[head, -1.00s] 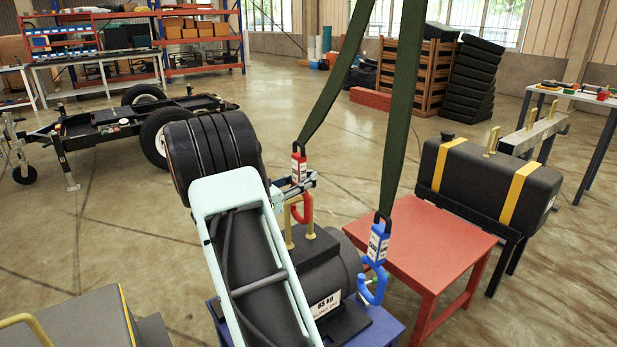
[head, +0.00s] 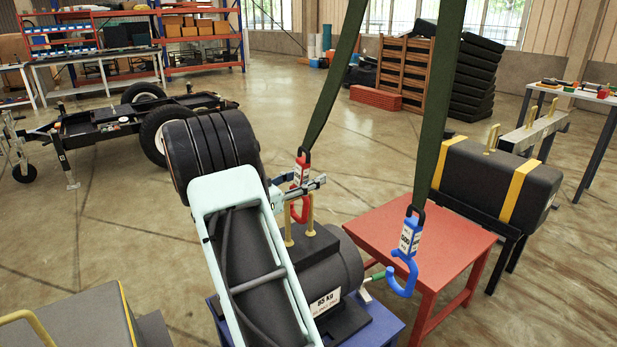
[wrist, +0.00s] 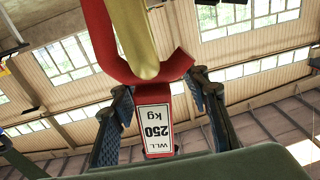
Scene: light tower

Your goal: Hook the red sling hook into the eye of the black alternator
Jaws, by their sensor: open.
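The red sling hook (head: 300,208) hangs from a green strap over the black alternator (head: 342,270). The alternator lies on a blue stand and has a brass eye (head: 310,215) on top. In the wrist view the brass eye's bar (wrist: 137,40) passes across the mouth of the red hook (wrist: 155,100), which is labelled 250 kg. The bar appears to lie inside the hook's curve; exact contact is unclear. My gripper (wrist: 160,100) is open, its fingers apart on either side of the hook's shank. My arm partly hides the alternator in the head view.
A blue hook (head: 402,270) hangs free on the other strap, right of the alternator. A red table (head: 400,220) stands behind it. A black tank with yellow bands (head: 490,180) is at the right. A grey block (head: 70,325) is at the lower left.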

